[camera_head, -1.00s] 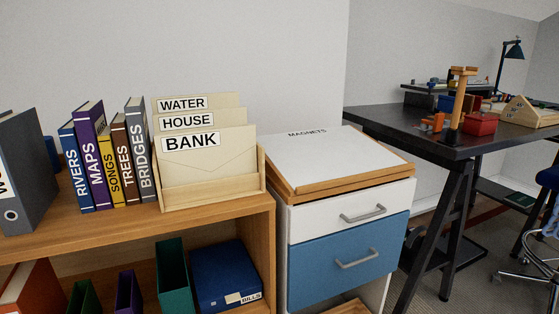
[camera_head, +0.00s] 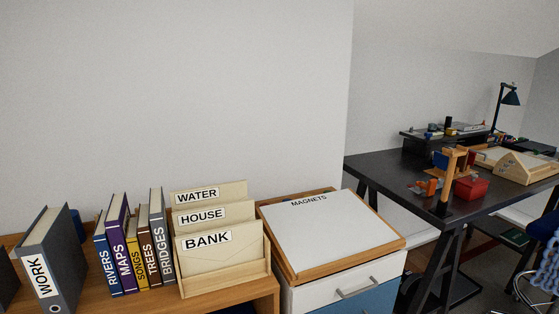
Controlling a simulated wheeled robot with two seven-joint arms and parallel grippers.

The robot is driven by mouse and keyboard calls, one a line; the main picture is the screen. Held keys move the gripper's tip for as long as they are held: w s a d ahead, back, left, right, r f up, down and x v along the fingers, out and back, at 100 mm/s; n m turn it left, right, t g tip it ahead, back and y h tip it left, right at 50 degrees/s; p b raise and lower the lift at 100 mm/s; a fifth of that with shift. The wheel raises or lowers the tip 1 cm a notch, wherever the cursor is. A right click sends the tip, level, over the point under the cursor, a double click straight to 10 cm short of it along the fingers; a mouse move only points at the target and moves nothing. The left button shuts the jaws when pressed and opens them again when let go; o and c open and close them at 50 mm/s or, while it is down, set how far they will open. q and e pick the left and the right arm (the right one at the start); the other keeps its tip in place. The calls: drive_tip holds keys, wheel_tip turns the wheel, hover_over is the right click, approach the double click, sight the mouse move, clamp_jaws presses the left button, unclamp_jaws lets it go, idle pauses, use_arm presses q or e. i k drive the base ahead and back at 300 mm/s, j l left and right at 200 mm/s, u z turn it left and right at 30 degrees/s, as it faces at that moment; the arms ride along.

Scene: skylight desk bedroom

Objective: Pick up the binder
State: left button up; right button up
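A grey binder (camera_head: 48,262) labelled WORK stands upright on the wooden shelf top at the lower left, its spine facing me. Its lower edge is cut off by the frame. A dark edge of another upright item (camera_head: 8,283) shows at the far left, mostly out of frame. Neither of my grippers is in the head view.
Several upright books (camera_head: 132,247) and a wooden letter holder (camera_head: 222,282) with labelled folders stand right of the binder. A white MAGNETS board (camera_head: 330,232) lies on a drawer unit (camera_head: 345,287). A black desk (camera_head: 400,181) with small objects is at the right.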

sight(50, 254)
drive_tip(key=l+z, duration=0.1)
drive_tip(key=z, duration=0.75)
drive_tip(key=i+l+z, duration=0.1)
drive_tip(key=z, duration=0.3)
drive_tip(key=u, duration=2.9)
drive_tip(key=i+u, duration=0.2)
drive_tip(key=u, duration=0.2)
drive_tip(key=i+u, duration=0.25)
drive_tip(key=u, duration=0.15)
drive_tip(key=i+l+u, duration=0.1)
drive_tip(key=u, duration=0.3)
drive_tip(key=i+l, duration=0.05)
drive_tip(key=i, duration=0.05)
